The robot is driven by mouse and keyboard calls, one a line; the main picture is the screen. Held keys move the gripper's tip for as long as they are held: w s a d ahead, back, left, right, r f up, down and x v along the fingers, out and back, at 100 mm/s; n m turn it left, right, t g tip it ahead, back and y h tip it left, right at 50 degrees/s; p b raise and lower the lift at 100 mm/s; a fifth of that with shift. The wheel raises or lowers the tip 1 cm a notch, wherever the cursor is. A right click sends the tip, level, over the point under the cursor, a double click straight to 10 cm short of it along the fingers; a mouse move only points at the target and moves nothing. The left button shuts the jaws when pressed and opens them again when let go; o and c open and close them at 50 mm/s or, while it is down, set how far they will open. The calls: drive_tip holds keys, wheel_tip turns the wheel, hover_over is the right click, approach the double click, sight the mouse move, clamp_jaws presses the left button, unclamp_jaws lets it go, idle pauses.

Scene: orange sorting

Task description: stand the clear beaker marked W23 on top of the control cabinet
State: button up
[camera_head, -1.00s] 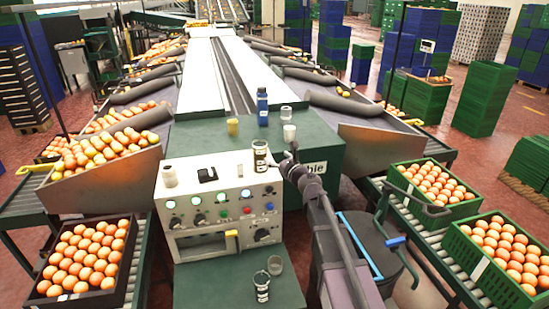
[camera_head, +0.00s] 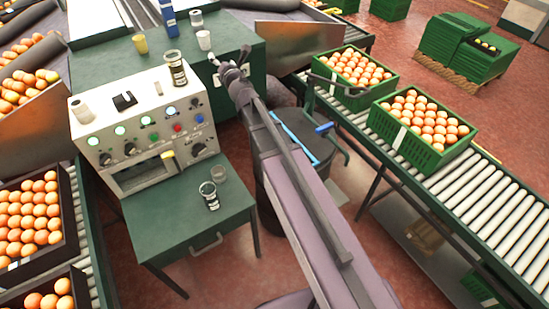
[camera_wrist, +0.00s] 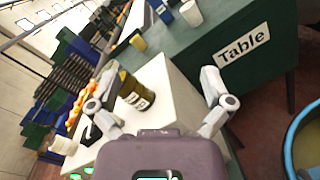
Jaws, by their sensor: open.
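The control cabinet (camera_head: 150,95) is a cream box with knobs and lit buttons; its top also shows in the wrist view (camera_wrist: 163,78). Two clear beakers stand on the low green table in front: one with a dark-printed label (camera_head: 210,198), and another (camera_head: 218,172) just behind it. I cannot read either marking. A third clear vessel (camera_head: 196,19) stands on the green housing behind. My gripper (camera_head: 231,68) is beyond the cabinet's right rear side, apart from all beakers. In the wrist view my gripper (camera_wrist: 160,103) is open and empty.
On the cabinet top are a dark labelled jar (camera_head: 177,70), a white cup (camera_head: 82,113) and a black item (camera_head: 124,101). The low green table (camera_head: 165,225) is mostly clear.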

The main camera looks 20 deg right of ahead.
drive_tip(key=s+d+f+m+g+h, duration=0.95)
drive_tip(key=d+m, duration=0.45)
drive_tip(key=m, duration=0.5)
drive_tip(key=s+a+f+m+g+y, duration=0.2)
drive_tip(key=s+m, duration=0.4)
drive_tip(key=s, duration=0.4)
drive_tip(key=s+a+f+m+g+y, duration=0.2)
drive_tip(key=s+f+m+g+y, duration=0.2)
drive_tip(key=s, duration=0.7)
wheel_tip(320, 180, down, 4)
drive_tip(key=shift+s+a+r+m+g+y, duration=0.25)
drive_tip(key=shift+s+m+g+y, duration=0.1)
drive_tip(key=shift+m+g, duration=0.75)
drive_tip(key=shift+w, duration=0.1)
